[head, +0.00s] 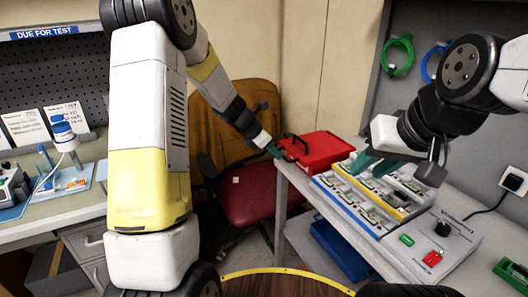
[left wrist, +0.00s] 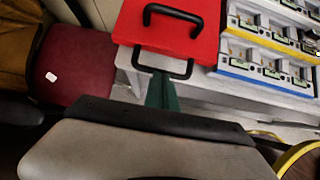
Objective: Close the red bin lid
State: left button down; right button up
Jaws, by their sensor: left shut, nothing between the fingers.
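The red bin (head: 322,152) sits at the far left corner of the grey table, its flat red top facing up with a black handle. In the left wrist view, the red top (left wrist: 185,38) has one black handle on it and a second black handle along its near edge. I cannot tell whether the lid is fully down. My left gripper (head: 275,150) is shut and empty, its green fingers (left wrist: 162,92) close to the near-edge handle; contact is unclear. My right gripper (head: 366,170) hangs over the trays right of the bin, its green fingers apart.
Blue and yellow trays of small devices (head: 362,207) stand right of the bin. A grey control box (head: 435,245) with a black knob is nearer. A red-seated chair (head: 245,195) stands left of the table.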

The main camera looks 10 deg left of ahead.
pick_arm(q)
jog(key=shift+w+d, duration=0.45)
jog(key=shift+d, duration=0.25)
jog(key=shift+w+d, duration=0.45)
jog(key=shift+d, duration=0.2)
